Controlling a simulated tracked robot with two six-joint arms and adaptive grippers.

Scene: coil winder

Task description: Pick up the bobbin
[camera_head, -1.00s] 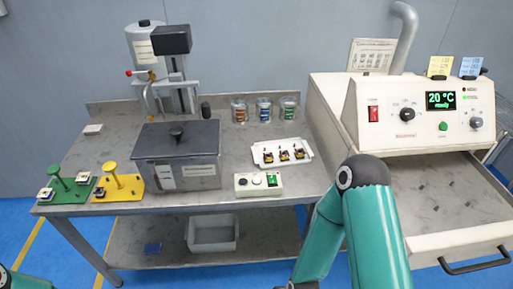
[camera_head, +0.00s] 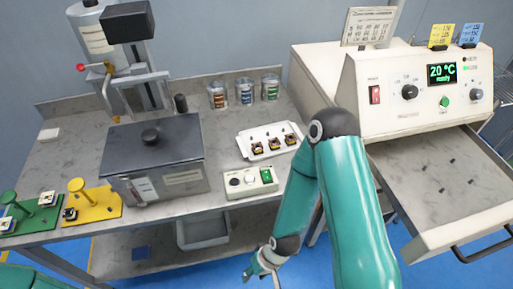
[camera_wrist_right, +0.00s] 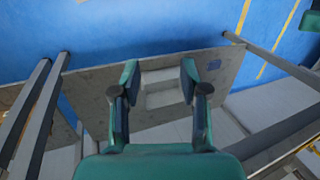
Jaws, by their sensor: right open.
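Three small dark and yellow pieces, which look like bobbins (camera_head: 274,143), sit in a white tray (camera_head: 246,150) on the workbench. Which one is meant cannot be told. My right gripper (camera_head: 262,277) is at the bottom of the head view, in front of the bench and well below the tray, partly cut off. In the right wrist view my right gripper (camera_wrist_right: 160,100) has its fingers wide apart with nothing between them. Beyond them are the lower shelf and a grey bin (camera_wrist_right: 162,98). My left gripper is not in view.
A switch box (camera_head: 250,182) stands in front of the tray, and a dark-lidded tank (camera_head: 155,165) is left of it. Three jars (camera_head: 245,90) stand behind. The oven's drawer (camera_head: 440,190) is open at the right. Green and yellow stands (camera_head: 98,203) are at the left.

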